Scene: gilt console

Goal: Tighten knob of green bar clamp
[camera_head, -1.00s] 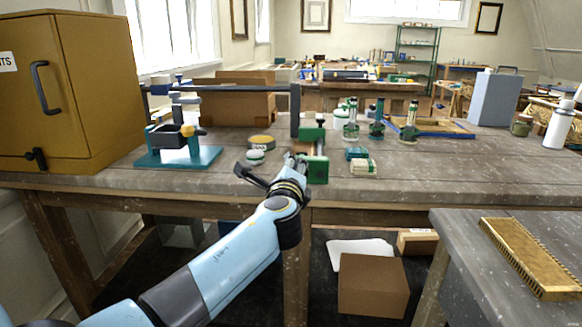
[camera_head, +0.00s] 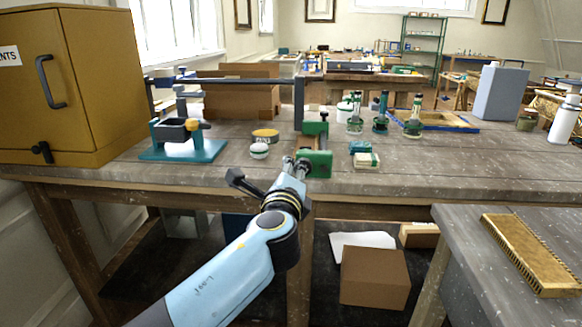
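The green bar clamp (camera_head: 317,164) sits near the front edge of the wooden workbench, with a second green part (camera_head: 315,128) behind and a brown piece between. Small silvery parts (camera_head: 290,165) show at its left side; I cannot tell whether they belong to its knob or to my gripper. My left gripper (camera_head: 264,176) is at the bench's front edge, just left of and in front of the clamp. One dark finger is spread out to the left, apart from the silvery parts, so it looks open. Contact with the knob cannot be made out. My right gripper is not in view.
A dark blue bar (camera_head: 235,82) with an upright end stands behind the clamp. A teal stand (camera_head: 180,148), a round tin (camera_head: 265,135) and a white-green jar (camera_head: 259,150) are left. Green-based bottles (camera_head: 413,120) and small blocks (camera_head: 366,160) are right. The bench front right is clear.

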